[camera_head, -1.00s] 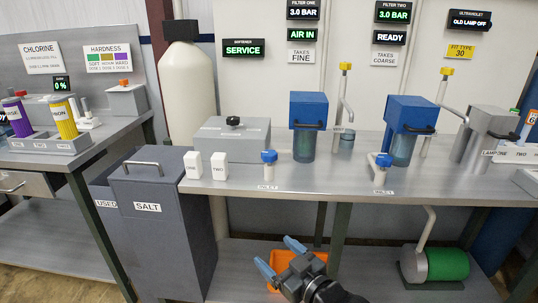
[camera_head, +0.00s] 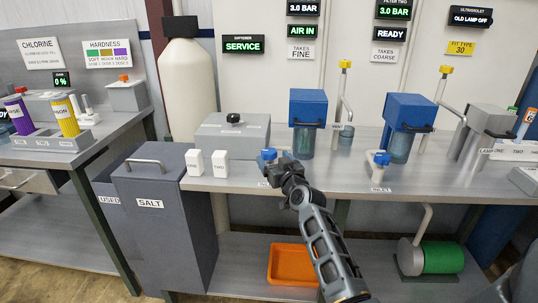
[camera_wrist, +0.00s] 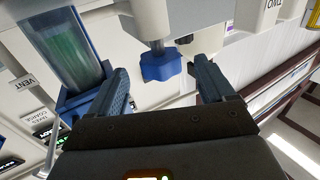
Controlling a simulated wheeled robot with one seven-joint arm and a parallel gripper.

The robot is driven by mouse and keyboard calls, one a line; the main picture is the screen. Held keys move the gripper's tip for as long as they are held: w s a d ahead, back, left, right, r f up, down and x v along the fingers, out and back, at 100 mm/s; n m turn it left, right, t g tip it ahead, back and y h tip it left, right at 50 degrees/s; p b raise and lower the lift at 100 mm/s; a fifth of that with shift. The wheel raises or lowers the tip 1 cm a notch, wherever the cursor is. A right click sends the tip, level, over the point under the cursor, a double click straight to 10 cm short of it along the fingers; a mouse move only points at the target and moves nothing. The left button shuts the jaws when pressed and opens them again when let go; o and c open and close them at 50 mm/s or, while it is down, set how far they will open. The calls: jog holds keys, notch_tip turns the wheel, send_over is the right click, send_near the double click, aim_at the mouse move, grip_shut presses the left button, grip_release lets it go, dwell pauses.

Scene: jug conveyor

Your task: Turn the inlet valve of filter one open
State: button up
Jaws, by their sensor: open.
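The inlet valve of filter one has a blue lobed knob (camera_head: 267,155) on a pale post at the bench front, by an inlet label. Filter one (camera_head: 308,108) stands behind it, with a blue head and a clear bowl. My gripper (camera_head: 282,161) is at the knob, partly covering it in the head view. In the wrist view the knob (camera_wrist: 160,65) lies between the two open fingers, with a gap on each side and no visible contact. The filter's bowl (camera_wrist: 70,48) shows to the left there.
A second blue-knobbed valve (camera_head: 380,158) stands to the right before filter two (camera_head: 406,115). White blocks (camera_head: 206,162) and a grey box (camera_head: 233,137) are to the left. An orange tray (camera_head: 289,264) is on the lower shelf.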

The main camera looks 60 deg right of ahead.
aim_at(274, 157)
jog(key=shift+x, duration=2.2)
jog(key=c, duration=1)
jog(key=shift+o, duration=0.2)
jog(key=shift+f+b, duration=0.15)
jog(key=shift+b, duration=0.5)
jog(key=shift+f+n+t+y+b, duration=0.1)
jog(key=shift+n+t+y+b, duration=0.25)
jog(key=shift+b, duration=0.9)
jog(key=n+y+b, duration=0.1)
jog(key=b, duration=0.2)
jog(key=shift+t+b, duration=0.3)
jog(key=shift+t, duration=0.05)
jog(key=shift+r, duration=0.3)
